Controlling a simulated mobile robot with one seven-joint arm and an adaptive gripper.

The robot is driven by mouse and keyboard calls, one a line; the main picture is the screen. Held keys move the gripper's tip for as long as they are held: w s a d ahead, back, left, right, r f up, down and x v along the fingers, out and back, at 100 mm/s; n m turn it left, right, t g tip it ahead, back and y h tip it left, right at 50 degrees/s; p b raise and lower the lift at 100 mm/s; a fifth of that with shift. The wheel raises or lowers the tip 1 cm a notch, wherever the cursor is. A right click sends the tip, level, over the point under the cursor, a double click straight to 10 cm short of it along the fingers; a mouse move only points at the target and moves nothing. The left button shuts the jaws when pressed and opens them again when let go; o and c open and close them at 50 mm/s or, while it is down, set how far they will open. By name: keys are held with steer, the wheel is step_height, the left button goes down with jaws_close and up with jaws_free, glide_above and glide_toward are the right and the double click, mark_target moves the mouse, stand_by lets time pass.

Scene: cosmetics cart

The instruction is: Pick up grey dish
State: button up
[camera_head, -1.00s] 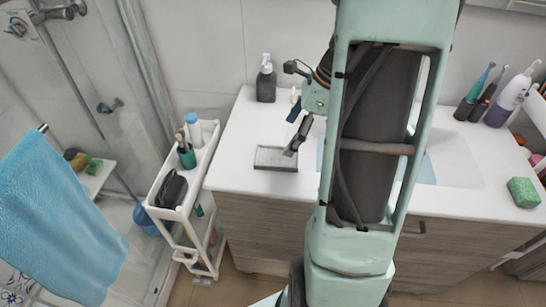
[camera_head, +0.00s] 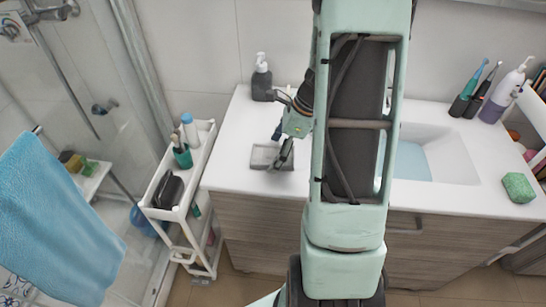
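The grey dish (camera_head: 260,157) is a small, flat rectangular tray lying on the white counter near its front left edge. My gripper (camera_head: 279,158) points down at the right part of the dish, and its dark fingers cover some of that side. The fingers look close to or touching the dish, but I cannot tell which. The fingers are too small and overlapped to show whether they are open or shut.
A dark soap dispenser (camera_head: 262,80) stands at the back of the white counter (camera_head: 225,150). A white cart (camera_head: 152,211) with bottles stands left of the counter. The sink (camera_head: 440,160) and a green sponge (camera_head: 518,187) are to the right.

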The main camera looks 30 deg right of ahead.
steer(key=c, duration=1.2)
steer(key=shift+c, duration=0.2)
steer(key=shift+r, duration=0.55)
step_height(320, 180, up, 2)
steer(key=shift+r, duration=0.25)
steer(key=s+d+r, duration=0.7)
steer(key=s+r, duration=0.2)
steer(key=s, duration=0.3)
steer(key=shift+r+b, duration=0.25)
steer(key=shift+b, duration=0.05)
steer(key=shift+s, duration=0.1)
